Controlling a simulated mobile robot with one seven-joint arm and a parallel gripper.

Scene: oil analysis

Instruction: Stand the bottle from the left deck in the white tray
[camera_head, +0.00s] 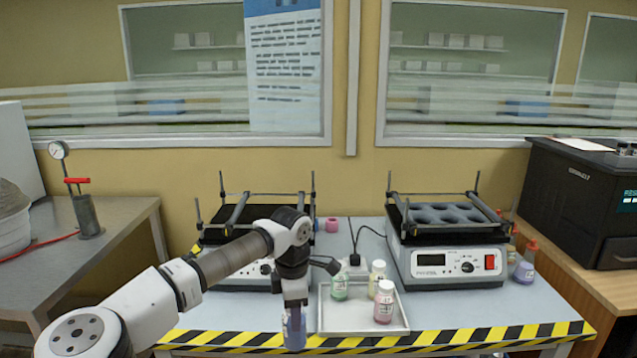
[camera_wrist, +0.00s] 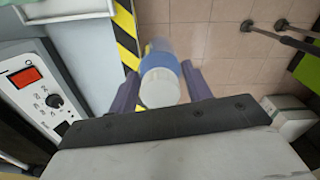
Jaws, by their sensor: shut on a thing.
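My gripper (camera_head: 294,303) is shut on a blue bottle (camera_head: 294,330), which hangs upright in front of the table's striped front edge, left of the white tray. In the wrist view the bottle's white cap (camera_wrist: 160,88) and blurred blue body sit between the two fingers of my gripper (camera_wrist: 160,78). The white tray (camera_head: 362,332) lies on the table to the right. It holds a green bottle (camera_head: 339,287), a pale yellow bottle (camera_head: 377,278) and a pink bottle (camera_head: 383,304). The left deck (camera_head: 232,216) is on the shaker behind my arm, which partly hides it.
A right shaker (camera_head: 450,262) with an empty-looking holed deck stands behind the tray. A purple bottle (camera_head: 524,266) stands to its right. A pink object (camera_head: 332,225) is at the back between the shakers. The tray's left part looks free.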

